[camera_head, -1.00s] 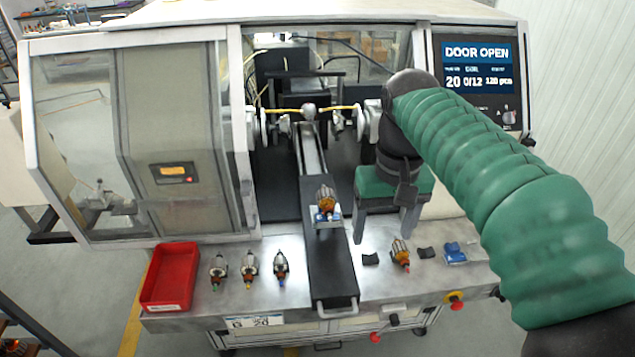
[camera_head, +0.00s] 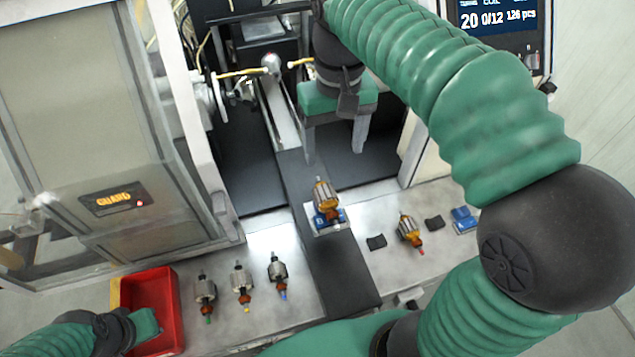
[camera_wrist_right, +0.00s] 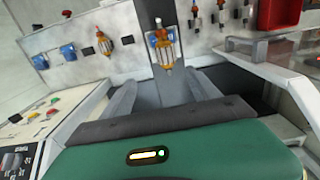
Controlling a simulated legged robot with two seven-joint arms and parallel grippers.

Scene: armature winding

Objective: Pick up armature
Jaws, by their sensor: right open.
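An armature with copper windings (camera_head: 324,192) sits in a blue holder (camera_head: 341,214) on the dark slide in the middle. It also shows in the right wrist view (camera_wrist_right: 165,44), beyond the fingers. My right gripper (camera_head: 335,157) is open and empty, its fingers pointing down, just behind and above that armature in the picture and apart from it. A second copper-wound armature (camera_head: 408,228) lies on the bench to the right.
The red bin (camera_head: 172,290) is at the bench's left end. Small black blocks (camera_head: 376,242) and a blue holder (camera_head: 464,219) lie on the right of the bench. The machine's glass guard (camera_head: 90,130) is at the left, the winding heads (camera_head: 270,63) behind.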

